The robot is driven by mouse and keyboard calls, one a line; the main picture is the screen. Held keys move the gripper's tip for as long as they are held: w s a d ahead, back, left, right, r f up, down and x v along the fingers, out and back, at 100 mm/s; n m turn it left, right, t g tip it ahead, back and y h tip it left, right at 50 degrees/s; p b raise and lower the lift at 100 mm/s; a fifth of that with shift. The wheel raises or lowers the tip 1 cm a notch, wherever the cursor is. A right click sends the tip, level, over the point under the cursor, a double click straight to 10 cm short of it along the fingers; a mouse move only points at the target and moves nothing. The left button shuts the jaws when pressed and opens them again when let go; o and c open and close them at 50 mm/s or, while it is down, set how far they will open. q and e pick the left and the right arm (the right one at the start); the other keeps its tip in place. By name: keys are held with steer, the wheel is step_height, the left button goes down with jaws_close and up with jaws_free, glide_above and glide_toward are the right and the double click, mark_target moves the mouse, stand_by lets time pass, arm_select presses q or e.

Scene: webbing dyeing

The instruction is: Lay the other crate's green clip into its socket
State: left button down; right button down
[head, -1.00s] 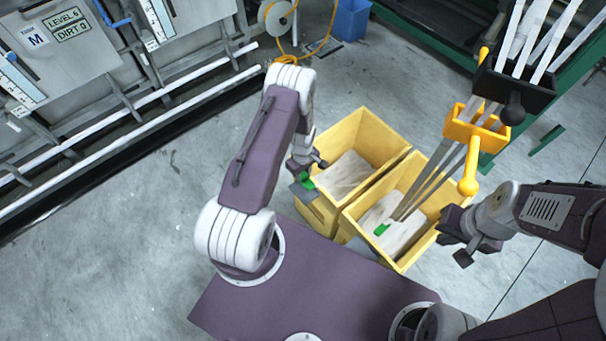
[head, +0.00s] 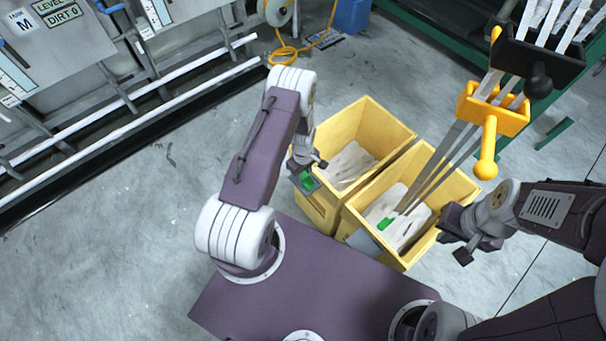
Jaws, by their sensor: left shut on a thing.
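Two yellow crates stand side by side, a left crate (head: 366,108) and a right crate (head: 462,187), both holding pale webbing. My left gripper (head: 305,173) is at the left crate's near left corner, shut on a green clip (head: 306,180). A dark grey piece surrounds this clip; I cannot tell whether it is a socket or part of the gripper. Another green clip (head: 385,224) lies on the webbing inside the right crate. A grey plate (head: 366,244) shows at that crate's near side. My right gripper (head: 474,249) is open and empty beside the right crate's right wall.
Webbing strips (head: 440,165) run from the right crate up through an orange guide (head: 492,110) with a ball-ended handle, then a black guide (head: 540,62). A machine with white rails (head: 130,115) stands at the left. A blue bin (head: 352,15) is at the back.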

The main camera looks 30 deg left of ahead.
mark_target(303, 175)
arm_select(q)
steer(key=c, duration=0.9)
jaws_free()
steer(key=shift+c, duration=0.2)
steer(key=shift+r, duration=0.15)
step_height(303, 175, up, 9)
steer(key=shift+f+p, duration=0.1)
steer(key=shift+p, duration=0.6)
